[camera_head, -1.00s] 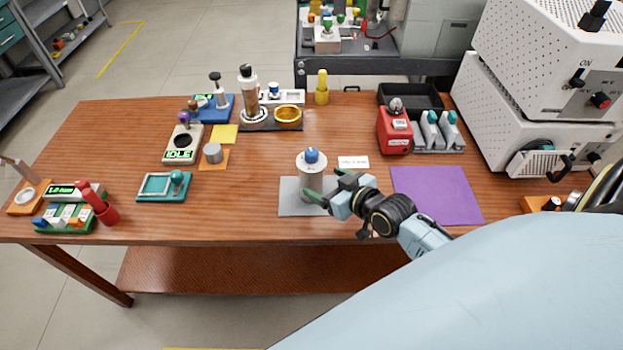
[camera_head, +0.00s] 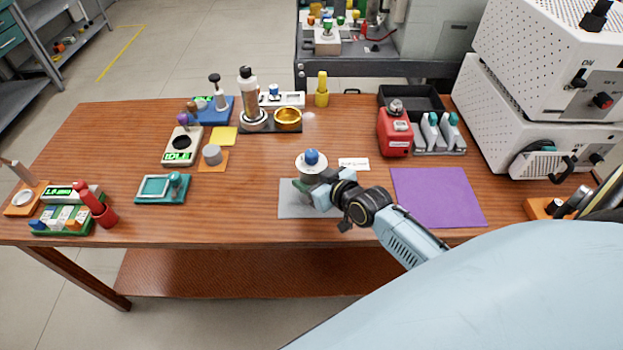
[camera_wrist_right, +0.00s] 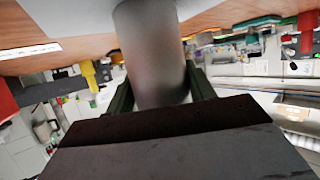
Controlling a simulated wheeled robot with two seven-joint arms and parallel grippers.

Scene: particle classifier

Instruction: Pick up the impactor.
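The impactor, which I take to be the light grey cylinder with a blue knob (camera_head: 311,161), stands upright over the grey mat (camera_head: 290,207) at the front middle of the table. My right gripper (camera_head: 308,186) is at its body, reaching in from the right and hiding its lower part. In the right wrist view the grey cylinder (camera_wrist_right: 152,55) stands between the two dark green fingers, close to both. Whether the fingers press on it cannot be told. My left gripper is not in view.
A purple mat (camera_head: 437,197) lies to the right, with a white label card (camera_head: 354,164) behind my right gripper. A red device (camera_head: 394,133) stands behind the purple mat. A teal tray (camera_head: 160,188) lies to the left. The wood between tray and grey mat is clear.

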